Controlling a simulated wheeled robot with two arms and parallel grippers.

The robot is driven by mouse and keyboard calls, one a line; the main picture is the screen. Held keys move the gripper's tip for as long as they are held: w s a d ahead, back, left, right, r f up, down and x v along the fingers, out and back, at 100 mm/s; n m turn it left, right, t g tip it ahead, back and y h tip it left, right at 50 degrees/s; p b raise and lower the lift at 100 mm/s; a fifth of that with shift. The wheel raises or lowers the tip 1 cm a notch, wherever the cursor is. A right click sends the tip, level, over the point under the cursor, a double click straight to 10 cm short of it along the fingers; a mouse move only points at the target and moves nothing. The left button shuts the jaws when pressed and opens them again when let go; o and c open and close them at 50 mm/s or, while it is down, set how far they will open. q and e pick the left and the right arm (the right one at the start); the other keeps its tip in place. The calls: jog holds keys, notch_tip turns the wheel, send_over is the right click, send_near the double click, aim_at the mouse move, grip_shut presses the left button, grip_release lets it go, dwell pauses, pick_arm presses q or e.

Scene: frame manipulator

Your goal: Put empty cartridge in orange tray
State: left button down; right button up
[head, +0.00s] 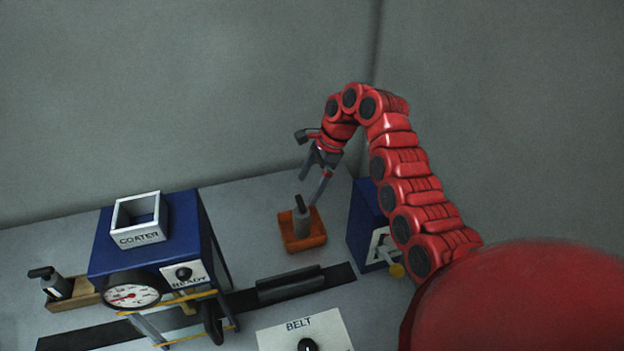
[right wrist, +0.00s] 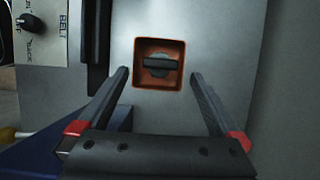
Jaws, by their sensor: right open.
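A grey cartridge with a black handle (head: 301,222) stands upright inside the orange tray (head: 305,242). In the right wrist view the cartridge (right wrist: 160,70) sits within the walls of the tray (right wrist: 139,80), its black handle lying across the top. My right gripper (head: 310,189) is open and empty above the tray; in the right wrist view its fingers (right wrist: 161,73) are spread on either side, apart from the cartridge. Whether the cartridge is empty cannot be seen. My left gripper is not in view.
A blue coater machine (head: 212,240) with a white hopper (head: 139,220) and gauge (head: 131,291) stands left. Another black-handled cartridge (head: 54,283) is in a wooden holder (head: 84,294) at far left. A blue box (head: 366,222) stands right of the tray. A belt panel (head: 290,335) is in front.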

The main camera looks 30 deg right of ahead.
jog(key=shift+v, duration=0.9)
jog(key=shift+f, duration=0.1)
